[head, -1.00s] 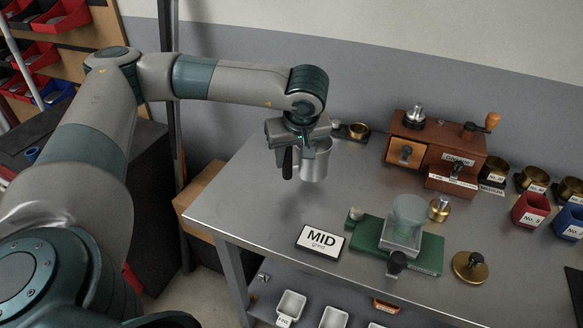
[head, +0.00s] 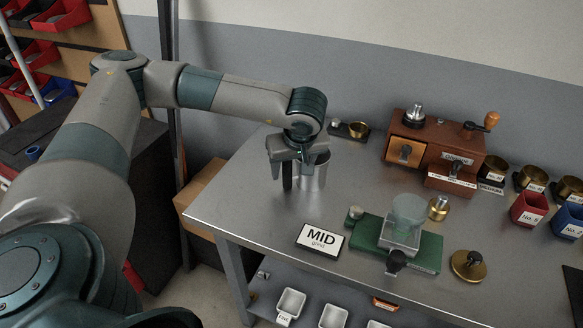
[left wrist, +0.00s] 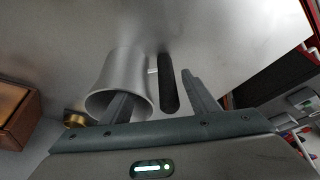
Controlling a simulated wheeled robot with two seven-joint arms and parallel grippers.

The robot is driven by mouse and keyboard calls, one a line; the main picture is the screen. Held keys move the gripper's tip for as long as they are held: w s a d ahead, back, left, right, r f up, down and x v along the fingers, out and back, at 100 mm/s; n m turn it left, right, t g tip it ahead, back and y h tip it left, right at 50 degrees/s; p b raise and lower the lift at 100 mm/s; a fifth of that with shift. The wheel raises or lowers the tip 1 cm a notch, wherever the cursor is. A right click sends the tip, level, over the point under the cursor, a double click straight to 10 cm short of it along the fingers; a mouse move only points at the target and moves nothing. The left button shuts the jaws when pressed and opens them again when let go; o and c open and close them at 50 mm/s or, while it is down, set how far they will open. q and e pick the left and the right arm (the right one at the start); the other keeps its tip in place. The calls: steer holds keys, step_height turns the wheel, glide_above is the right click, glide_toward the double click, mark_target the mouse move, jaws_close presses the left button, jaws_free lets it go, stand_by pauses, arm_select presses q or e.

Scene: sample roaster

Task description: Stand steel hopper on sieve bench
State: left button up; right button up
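The steel hopper (head: 314,174) is a grey metal cup with a dark upright handle (head: 287,176). It looks upright with its base on the metal bench (head: 240,190), near the back left. My left gripper (head: 290,160) is directly above the handle side, pointing down. In the left wrist view the hopper (left wrist: 122,75) and black handle (left wrist: 168,84) show. The fingers (left wrist: 160,95) are spread, one over the hopper's mouth and the other beyond the handle, with gaps on both sides of the handle. My right gripper is not in view.
A wooden grinder (head: 440,150), a green-based scale (head: 425,250) and a "MID" card (head: 321,240) stand to the right and in front. Red (head: 530,209) and blue bins are at the far right. The bench's left part is clear.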

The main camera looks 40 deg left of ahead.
arm_select(q)
steer(key=shift+r, duration=0.1)
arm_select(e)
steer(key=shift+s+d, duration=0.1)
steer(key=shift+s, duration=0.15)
arm_select(q)
steer(key=b+v, duration=0.2)
steer(key=v, duration=1)
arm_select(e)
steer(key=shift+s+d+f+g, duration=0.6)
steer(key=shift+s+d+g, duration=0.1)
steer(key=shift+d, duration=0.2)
